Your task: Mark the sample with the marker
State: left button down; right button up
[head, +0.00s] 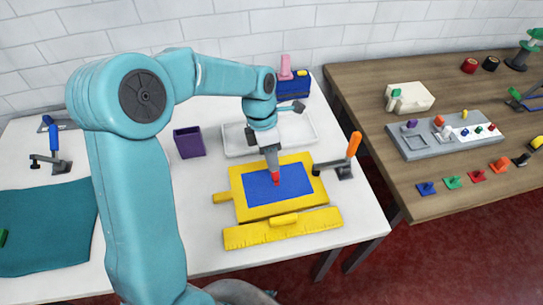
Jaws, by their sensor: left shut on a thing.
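The sample looks like a blue rectangle (292,188) lying on a yellow board (254,212) on the white table. My left gripper (271,155) points down over the sample's upper left part. It is shut on the marker, of which a small red part (275,178) shows below the fingers. The red end is at or just above the blue surface; I cannot tell whether it touches. The rest of the marker is hidden by the gripper. My right gripper is not in view.
A yellow ruler-like strip (254,236) lies in front of the board. A clamp with an orange handle (353,146) stands at its right. A white tray (310,141) and purple box (189,142) are behind. A teal cloth (45,240) lies left. A wooden table (368,95) stands right.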

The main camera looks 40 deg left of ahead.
pick_arm(q)
jog(key=shift+r+p, duration=2.4)
jog(key=shift+r, duration=0.7)
jog(key=shift+f, duration=0.1)
